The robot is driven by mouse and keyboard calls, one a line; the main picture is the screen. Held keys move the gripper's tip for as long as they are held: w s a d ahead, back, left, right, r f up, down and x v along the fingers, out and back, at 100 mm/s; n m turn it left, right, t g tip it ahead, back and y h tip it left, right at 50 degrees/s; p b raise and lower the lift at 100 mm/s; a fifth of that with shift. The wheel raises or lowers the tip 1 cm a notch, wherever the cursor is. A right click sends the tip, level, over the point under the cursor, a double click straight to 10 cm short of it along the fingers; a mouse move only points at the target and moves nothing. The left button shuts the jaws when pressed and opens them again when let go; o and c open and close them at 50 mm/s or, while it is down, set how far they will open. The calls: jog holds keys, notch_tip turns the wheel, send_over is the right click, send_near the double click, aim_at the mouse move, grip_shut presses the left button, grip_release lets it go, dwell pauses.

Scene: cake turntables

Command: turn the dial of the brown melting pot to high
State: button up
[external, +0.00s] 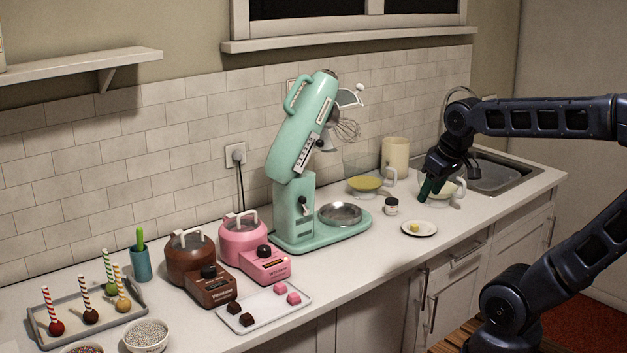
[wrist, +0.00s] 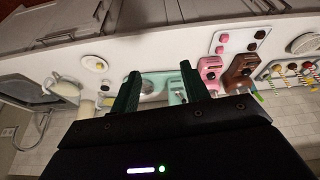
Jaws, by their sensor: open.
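The brown melting pot (external: 190,257) stands on the counter at left centre of the external view, with a lid and a control box in front. Its black dial (external: 208,271) sits on top of that box; its setting is too small to read. The pot also shows in the wrist view (wrist: 240,70), right of my fingers. My gripper (external: 431,189) is far to the right of the pot, over the counter by the sink and in front of a bowl. In the wrist view my gripper (wrist: 160,70) has its two green fingers apart, with nothing between them.
A pink melting pot (external: 241,238) stands right beside the brown one. A tall mint mixer (external: 297,150) stands between my gripper and the pots. A tray of sweets (external: 262,312) lies in front of the pots. A small plate (external: 407,229) and jar (external: 391,206) are near my gripper.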

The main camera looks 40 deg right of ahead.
jog(key=w+a+r+n+g, duration=0.1)
jog(key=w+a+r+n, duration=0.15)
jog(key=w, duration=0.45)
jog(key=w+a+r+n, duration=0.1)
jog(key=w+a+n, duration=0.25)
jog(key=w, duration=0.35)
jog(key=n+g, duration=0.3)
jog(key=n, duration=1)
send_over(209, 268)
notch_tip(209, 268, down, 17)
notch_tip(209, 268, down, 10)
jog(key=shift+f, duration=0.25)
jog(key=c, duration=0.7)
